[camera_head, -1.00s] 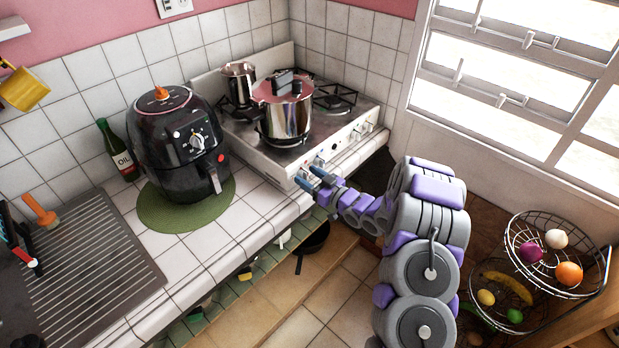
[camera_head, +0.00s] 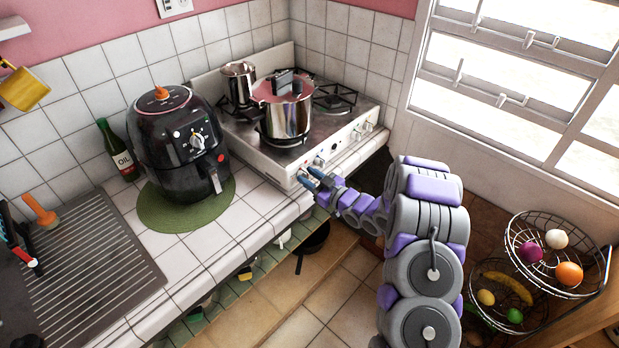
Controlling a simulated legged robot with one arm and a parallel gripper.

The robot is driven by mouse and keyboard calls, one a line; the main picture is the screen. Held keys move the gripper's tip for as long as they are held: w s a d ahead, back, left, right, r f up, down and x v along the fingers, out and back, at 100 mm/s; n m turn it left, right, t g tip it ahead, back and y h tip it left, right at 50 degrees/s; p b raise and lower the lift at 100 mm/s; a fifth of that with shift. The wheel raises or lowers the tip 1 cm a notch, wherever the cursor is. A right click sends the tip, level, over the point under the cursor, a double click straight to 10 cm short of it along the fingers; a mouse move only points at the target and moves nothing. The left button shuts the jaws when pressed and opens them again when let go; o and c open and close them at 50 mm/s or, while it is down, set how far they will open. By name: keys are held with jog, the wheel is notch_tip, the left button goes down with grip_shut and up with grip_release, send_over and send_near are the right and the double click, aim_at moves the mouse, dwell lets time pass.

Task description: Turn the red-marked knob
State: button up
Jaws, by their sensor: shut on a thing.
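The white stove (camera_head: 283,160) has a front panel with small knobs at both its left and right ends. My gripper (camera_head: 309,178) is at the left end of this panel, its blue fingers shut on the leftmost knob (camera_head: 303,172). The fingers cover much of that knob, so its turn angle is hidden. Another knob (camera_head: 319,162) shows just to the right of the fingers. The red mark is too small to make out, so I cannot tell from it which knob bears it.
A steel pot with a reddish lid (camera_head: 285,110) and a smaller steel pot (camera_head: 239,83) stand on the stove. A black air fryer (camera_head: 180,145) stands on a green mat (camera_head: 160,215) to the left. Wire fruit baskets (camera_head: 560,292) stand at the lower right.

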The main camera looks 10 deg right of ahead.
jog(key=shift+n, duration=0.8)
jog(key=o, duration=1)
jog(key=p+v, duration=0.2)
jog(key=v, duration=1.5)
jog(key=shift+s+d, duration=0.1)
jog(key=shift+d, duration=0.1)
grip_shut()
